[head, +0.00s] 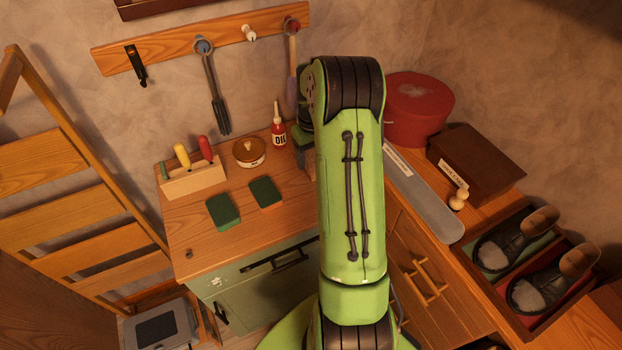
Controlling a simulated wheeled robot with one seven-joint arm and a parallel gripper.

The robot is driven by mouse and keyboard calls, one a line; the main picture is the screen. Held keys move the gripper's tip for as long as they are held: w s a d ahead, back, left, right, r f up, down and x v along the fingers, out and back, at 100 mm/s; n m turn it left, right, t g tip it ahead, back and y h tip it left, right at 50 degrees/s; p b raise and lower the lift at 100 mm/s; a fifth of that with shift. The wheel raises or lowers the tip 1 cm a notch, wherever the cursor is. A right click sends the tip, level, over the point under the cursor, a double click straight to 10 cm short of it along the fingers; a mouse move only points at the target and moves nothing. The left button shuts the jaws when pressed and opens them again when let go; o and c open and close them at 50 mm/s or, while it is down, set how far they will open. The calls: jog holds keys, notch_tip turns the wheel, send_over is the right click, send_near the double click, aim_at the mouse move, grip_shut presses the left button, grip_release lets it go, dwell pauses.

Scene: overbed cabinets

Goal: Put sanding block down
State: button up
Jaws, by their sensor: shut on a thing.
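Two green sanding blocks lie flat and apart on the wooden top (206,246) of the green cabinet: the left sanding block (223,211) nearer the front, the right sanding block (266,193) a little further back. My gripper (307,158) is mostly hidden behind my green arm, with only a narrow part showing at the arm's left edge, right of the two blocks and over the back right of the top. It is shut on a sanding block, which the arm hides nearly completely. I cannot tell whether the held block touches the top.
A wooden holder (194,182) with coloured-handled tools, a round tin (249,152) and a red oil bottle (278,126) stand along the back. A tool rail (170,50) hangs above. The top's front right is clear. A shoe tray (545,329) is at right.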

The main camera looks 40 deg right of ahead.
notch_tip(320, 180, down, 8)
jog(key=shift+r, duration=0.15)
jog(key=shift+s+b, duration=0.1)
jog(key=shift+b, duration=0.2)
jog(key=o, duration=0.9)
